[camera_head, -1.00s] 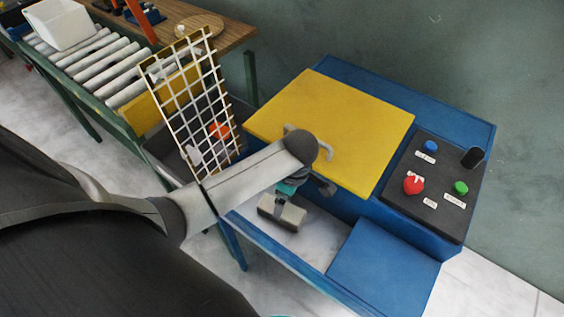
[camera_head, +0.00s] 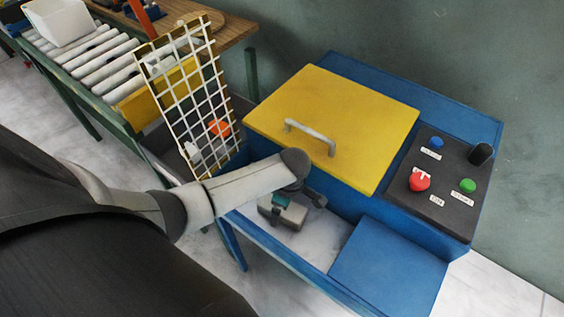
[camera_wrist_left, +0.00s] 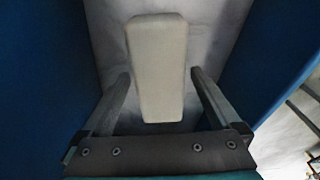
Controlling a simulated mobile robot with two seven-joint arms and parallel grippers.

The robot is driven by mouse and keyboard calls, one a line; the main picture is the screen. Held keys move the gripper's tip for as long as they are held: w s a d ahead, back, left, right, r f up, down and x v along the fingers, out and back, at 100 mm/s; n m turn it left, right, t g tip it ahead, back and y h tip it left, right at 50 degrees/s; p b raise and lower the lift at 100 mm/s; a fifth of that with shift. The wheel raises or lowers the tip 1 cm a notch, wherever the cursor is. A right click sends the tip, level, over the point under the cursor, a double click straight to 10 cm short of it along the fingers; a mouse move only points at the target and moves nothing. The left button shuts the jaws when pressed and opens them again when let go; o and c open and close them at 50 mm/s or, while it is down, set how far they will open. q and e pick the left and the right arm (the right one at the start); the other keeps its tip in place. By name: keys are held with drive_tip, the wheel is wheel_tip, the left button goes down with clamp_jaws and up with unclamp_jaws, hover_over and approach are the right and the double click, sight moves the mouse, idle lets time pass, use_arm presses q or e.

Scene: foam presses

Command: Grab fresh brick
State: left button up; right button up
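In the head view a pale grey-beige brick (camera_head: 291,214) lies on the light surface in the recess at the front of the blue press. My left gripper (camera_head: 280,209) is above it and partly covers it; my arm hides much of the wrist. In the left wrist view the brick (camera_wrist_left: 157,68) lies ahead, its near end between the two fingers. My left gripper (camera_wrist_left: 157,92) is open, with a gap on each side of the brick. My right gripper is not in view.
The press has a yellow lid (camera_head: 335,125) with a handle, shut, and a control panel (camera_head: 437,188) with red, green and blue buttons. A wire-mesh guard (camera_head: 190,100) stands upright to the left. A roller conveyor (camera_head: 90,62) with a white bin (camera_head: 62,20) is behind.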

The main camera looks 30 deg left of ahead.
use_arm(q)
clamp_jaws()
idle(0.6)
